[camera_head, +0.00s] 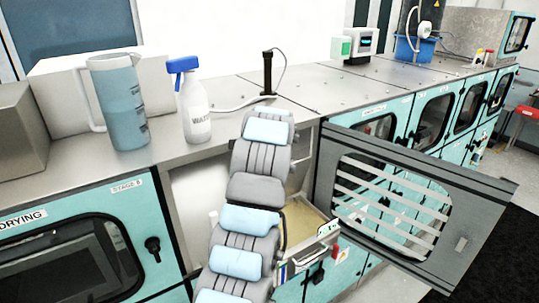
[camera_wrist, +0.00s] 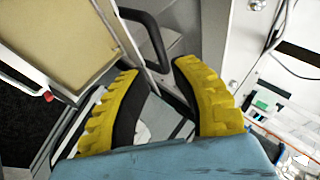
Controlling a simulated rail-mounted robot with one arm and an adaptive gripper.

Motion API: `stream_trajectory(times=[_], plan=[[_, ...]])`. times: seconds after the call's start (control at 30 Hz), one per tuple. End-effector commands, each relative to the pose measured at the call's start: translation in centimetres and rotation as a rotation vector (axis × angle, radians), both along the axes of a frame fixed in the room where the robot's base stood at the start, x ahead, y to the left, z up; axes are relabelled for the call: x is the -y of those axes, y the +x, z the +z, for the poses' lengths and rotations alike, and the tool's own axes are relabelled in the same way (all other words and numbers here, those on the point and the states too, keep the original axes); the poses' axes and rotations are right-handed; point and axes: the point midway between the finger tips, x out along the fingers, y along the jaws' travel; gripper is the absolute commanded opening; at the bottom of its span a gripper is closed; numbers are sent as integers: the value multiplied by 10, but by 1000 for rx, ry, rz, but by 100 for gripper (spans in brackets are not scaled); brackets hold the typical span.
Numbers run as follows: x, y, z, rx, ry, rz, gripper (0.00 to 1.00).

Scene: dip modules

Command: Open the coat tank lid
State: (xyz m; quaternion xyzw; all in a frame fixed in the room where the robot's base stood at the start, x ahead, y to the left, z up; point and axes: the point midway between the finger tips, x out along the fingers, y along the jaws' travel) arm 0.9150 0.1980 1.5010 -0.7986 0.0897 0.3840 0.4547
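My gripper (camera_wrist: 155,68) shows in the wrist view with two yellow and black fingers spread apart and nothing clearly held. A black bar handle (camera_wrist: 148,28) on a grey metal surface (camera_wrist: 185,25) lies just beyond the fingertips, its lower end running toward the gap between them; I cannot tell if they touch. This may be the coat tank lid, but no label shows. In the head view my arm reaches into an open bay and hides my gripper. A tank with a yellowish inside (camera_head: 303,222) shows right of my arm, and again as a beige panel (camera_wrist: 60,40) in the wrist view.
The open grey door (camera_head: 470,205) with a slatted window swings out right of the bay. A jug (camera_head: 122,105) and a white spray bottle (camera_head: 194,108) stand on the counter. The drying module (camera_head: 75,260) is at left.

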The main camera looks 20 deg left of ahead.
Motion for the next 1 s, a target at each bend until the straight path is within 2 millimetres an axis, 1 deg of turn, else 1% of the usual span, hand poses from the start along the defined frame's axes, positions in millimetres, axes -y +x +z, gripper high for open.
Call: stream_trajectory(times=[0.2, 0.4, 0.6, 0.87, 0.9, 0.97, 1.0], plan=[[5, -17, 19, 4, -1, 1, 26], [9, -29, 31, 2, 1, -1, 26], [10, -35, 35, 0, -1, 1, 26], [11, -35, 35, -1, 0, 1, 26], [10, -35, 35, 0, 0, 0, 21], [10, -35, 34, 3, -2, -1, 4], [10, -34, 33, 9, -5, -4, 0]])
